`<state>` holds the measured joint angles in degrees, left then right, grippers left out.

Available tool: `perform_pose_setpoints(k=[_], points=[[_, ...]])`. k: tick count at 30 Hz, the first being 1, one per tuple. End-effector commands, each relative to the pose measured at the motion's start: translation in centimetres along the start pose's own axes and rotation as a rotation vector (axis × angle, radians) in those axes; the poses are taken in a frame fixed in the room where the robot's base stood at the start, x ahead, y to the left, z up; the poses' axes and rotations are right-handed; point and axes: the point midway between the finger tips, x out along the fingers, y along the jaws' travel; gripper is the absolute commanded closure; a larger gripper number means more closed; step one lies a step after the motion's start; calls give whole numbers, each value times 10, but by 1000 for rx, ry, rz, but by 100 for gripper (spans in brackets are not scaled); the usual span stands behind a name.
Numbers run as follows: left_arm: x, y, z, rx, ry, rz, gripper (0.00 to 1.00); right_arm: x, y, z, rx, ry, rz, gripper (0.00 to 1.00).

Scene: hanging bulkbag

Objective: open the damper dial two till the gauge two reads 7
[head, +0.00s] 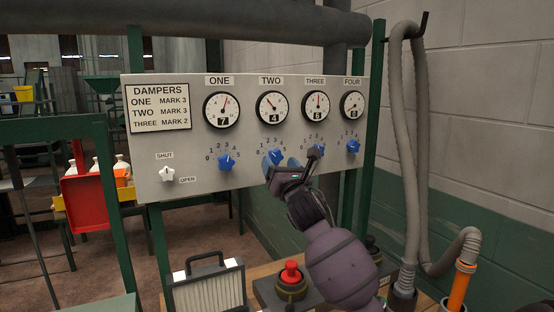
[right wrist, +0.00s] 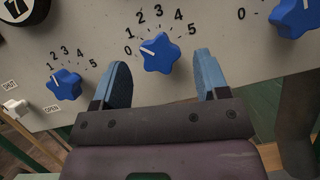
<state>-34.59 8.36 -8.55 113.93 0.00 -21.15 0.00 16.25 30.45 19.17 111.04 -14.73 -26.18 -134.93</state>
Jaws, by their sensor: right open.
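Damper dial two is a blue star-shaped knob (head: 276,157) on the grey panel, under gauge two (head: 271,107). Gauge two shows 4 in its window, with its needle toward the upper left. In the right wrist view dial two (right wrist: 160,53) has its white pointer toward the upper left, close to mark 1 on a 0 to 5 scale. My right gripper (right wrist: 163,75) is open, with one blue finger to each side of dial two and slightly below it; I see no contact. In the head view the right gripper (head: 288,170) partly covers the dial's lower side. My left gripper is not in view.
Dial one (head: 226,162) and dial four (head: 353,146) flank it; dial three is partly behind my right gripper. Gauge one (head: 222,108) shows 7. A white shut/open knob (head: 167,174) is at lower left.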

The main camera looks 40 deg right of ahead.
Motion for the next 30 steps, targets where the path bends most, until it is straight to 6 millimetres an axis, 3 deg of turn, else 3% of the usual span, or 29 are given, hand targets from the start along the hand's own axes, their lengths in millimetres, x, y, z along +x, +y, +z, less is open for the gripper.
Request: perform_pose_setpoints(k=[6, 17, 27, 30], points=[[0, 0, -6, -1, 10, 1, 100, 21, 0, 0, 0, 0, -1, 32], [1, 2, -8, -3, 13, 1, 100, 25, 0, 0, 0, 1, 0, 32], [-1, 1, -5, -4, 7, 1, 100, 24, 0, 0, 0, 1, 0, 81], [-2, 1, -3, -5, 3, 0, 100, 24, 0, 0, 2, 1, -1, 81]])
